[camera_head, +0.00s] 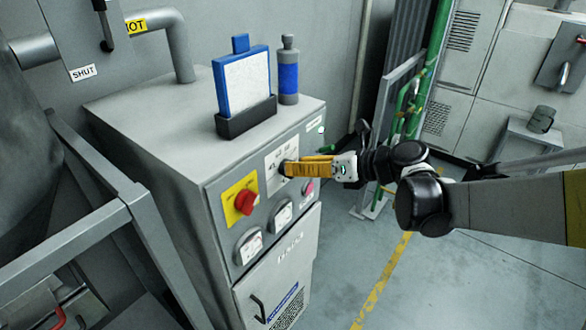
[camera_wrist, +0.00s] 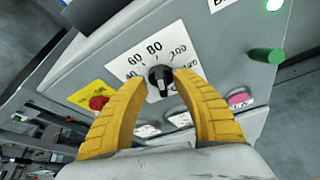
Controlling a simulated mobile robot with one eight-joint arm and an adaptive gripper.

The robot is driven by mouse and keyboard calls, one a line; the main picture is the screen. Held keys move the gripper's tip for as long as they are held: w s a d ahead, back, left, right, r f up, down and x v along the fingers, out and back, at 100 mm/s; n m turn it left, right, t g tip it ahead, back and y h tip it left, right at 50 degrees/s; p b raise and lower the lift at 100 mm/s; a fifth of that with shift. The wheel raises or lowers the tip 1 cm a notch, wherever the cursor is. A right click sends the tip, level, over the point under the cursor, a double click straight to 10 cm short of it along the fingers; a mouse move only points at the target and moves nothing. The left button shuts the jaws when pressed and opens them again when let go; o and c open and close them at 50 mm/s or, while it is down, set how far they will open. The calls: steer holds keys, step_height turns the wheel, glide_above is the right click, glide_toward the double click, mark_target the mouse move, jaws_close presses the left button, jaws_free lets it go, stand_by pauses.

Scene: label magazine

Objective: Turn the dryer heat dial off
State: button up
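The heat dial is a black knob (camera_wrist: 160,78) on a white scale plate (camera_wrist: 141,60) with numbers such as 60 and 80. The plate also shows on the front of the grey cabinet in the head view (camera_head: 273,171). My gripper (camera_wrist: 164,92) has yellow fingers spread apart, one on each side of the knob in the wrist view. I cannot tell whether the fingertips touch it. In the head view my gripper (camera_head: 286,169) reaches the plate from the right and hides much of the knob.
A red button (camera_head: 246,202) on a yellow plate sits left of the dial. Gauges (camera_head: 249,245) lie below. A green knob (camera_wrist: 266,55) and a lit green lamp (camera_wrist: 273,4) are nearby. A blue-framed board (camera_head: 243,83) and blue bottle (camera_head: 288,77) stand on the grey cabinet (camera_head: 160,125).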

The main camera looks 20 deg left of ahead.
steer(key=shift+x, duration=0.95)
steer(key=shift+w, duration=0.1)
steer(key=c, duration=0.7)
steer(key=shift+d+r, duration=0.1)
steer(key=shift+d, duration=0.05)
jaws_close()
